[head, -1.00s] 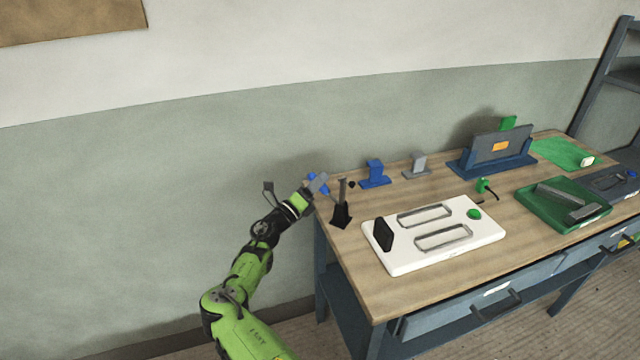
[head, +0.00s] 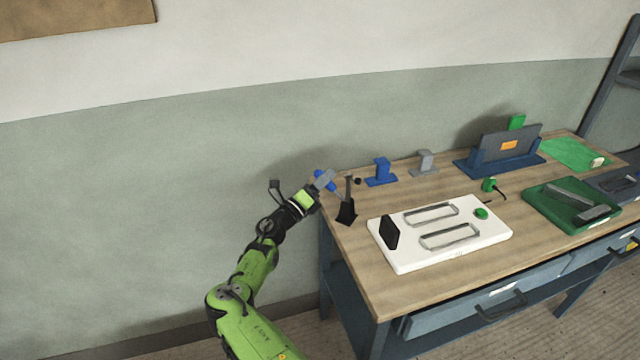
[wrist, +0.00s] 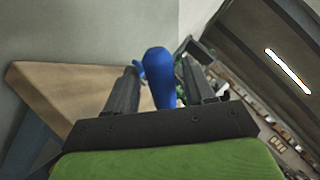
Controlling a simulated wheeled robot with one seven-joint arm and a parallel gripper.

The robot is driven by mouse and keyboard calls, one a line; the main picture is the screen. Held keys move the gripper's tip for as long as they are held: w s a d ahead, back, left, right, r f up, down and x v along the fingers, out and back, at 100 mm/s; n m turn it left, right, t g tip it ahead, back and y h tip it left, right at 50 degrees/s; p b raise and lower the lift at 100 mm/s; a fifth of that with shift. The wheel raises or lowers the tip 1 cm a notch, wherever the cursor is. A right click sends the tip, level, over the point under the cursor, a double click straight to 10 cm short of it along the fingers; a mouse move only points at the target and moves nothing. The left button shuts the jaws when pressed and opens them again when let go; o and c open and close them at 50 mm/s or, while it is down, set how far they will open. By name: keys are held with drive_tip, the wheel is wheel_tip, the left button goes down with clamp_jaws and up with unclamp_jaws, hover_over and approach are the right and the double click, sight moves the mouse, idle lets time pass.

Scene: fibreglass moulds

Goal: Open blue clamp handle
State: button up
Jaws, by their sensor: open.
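The blue clamp handle (wrist: 160,76) stands between the two fingers of my gripper (wrist: 163,85) in the wrist view. A gap shows on each side of it, so the fingers are apart and not closed on it. In the head view my gripper (head: 327,180) is at the left corner of the workbench, where bits of the blue handle (head: 319,173) show beside it. The rest of the handle is hidden by the gripper. A black stand (head: 347,210) with an upright post is just right of the gripper.
On the wooden workbench (head: 350,268), a white board (head: 455,248) with two metal loops lies in front. A blue block holder (head: 382,172) and a grey one (head: 425,161) stand behind. A green tray (head: 540,203) is at the right. Open space lies left of the bench.

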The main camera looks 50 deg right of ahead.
drive_tip(key=v, duration=1.5)
drive_tip(key=shift+a+f, duration=0.15)
drive_tip(key=shift+a, duration=0.15)
